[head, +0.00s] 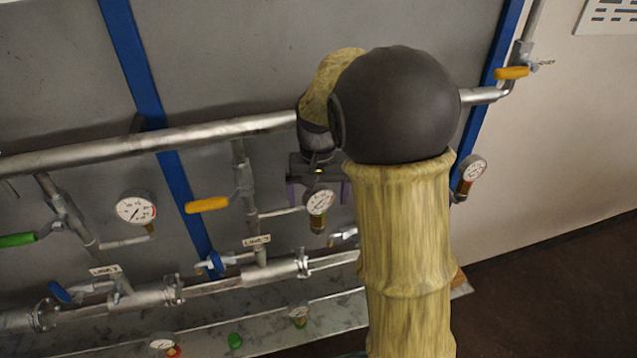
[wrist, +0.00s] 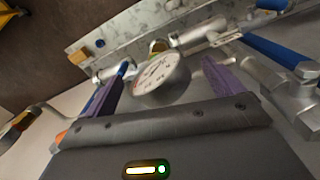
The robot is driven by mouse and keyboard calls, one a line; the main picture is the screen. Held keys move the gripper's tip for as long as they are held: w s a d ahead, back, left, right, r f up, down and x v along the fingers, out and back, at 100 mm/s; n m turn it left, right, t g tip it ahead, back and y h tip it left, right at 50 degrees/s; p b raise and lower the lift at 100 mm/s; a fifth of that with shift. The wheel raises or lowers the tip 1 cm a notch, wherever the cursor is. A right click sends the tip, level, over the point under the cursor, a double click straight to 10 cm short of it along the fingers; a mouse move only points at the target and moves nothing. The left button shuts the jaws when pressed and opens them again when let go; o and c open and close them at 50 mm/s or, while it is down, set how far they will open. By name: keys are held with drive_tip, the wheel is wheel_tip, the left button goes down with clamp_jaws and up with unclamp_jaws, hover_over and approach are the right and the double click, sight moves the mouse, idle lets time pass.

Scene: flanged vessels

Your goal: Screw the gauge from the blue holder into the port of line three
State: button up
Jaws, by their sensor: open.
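A round white-faced gauge (head: 319,202) with a brass stem is upright at the end of the short side pipe (head: 280,212) of the middle line. My gripper (head: 318,190) is open, with its purple fingers on either side of the gauge. In the wrist view, the gauge (wrist: 161,75) shows between the spread fingers (wrist: 160,88), with gaps at both sides. I cannot tell how far its stem is threaded into the port. The middle line's label (head: 257,240) is too small to read surely. A small blue piece (wrist: 100,43) on the shelf may be the blue holder.
Mounted gauges stand left (head: 136,208) and right (head: 473,169). A yellow valve handle (head: 207,205) juts out left of my gripper.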

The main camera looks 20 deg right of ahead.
wheel_tip(320, 180, up, 17)
drive_tip(key=b, duration=0.1)
drive_tip(key=shift+r, duration=0.2)
drive_tip(key=shift+f, duration=0.1)
idle(0.4)
drive_tip(key=shift+n+t, duration=0.6)
drive_tip(key=s+f, duration=0.1)
drive_tip(key=f, duration=0.3)
drive_tip(key=s+f, duration=0.2)
drive_tip(key=f, duration=0.3)
drive_tip(key=s+f, duration=0.1)
drive_tip(key=f, duration=0.3)
drive_tip(key=shift+s+d+f, duration=0.2)
drive_tip(key=shift+s+f, duration=0.05)
drive_tip(key=shift+f, duration=0.15)
drive_tip(key=s+f+n+t, duration=0.1)
drive_tip(key=s+f, duration=0.9)
drive_tip(key=shift+a+f, duration=0.15)
drive_tip(key=shift+f, duration=0.05)
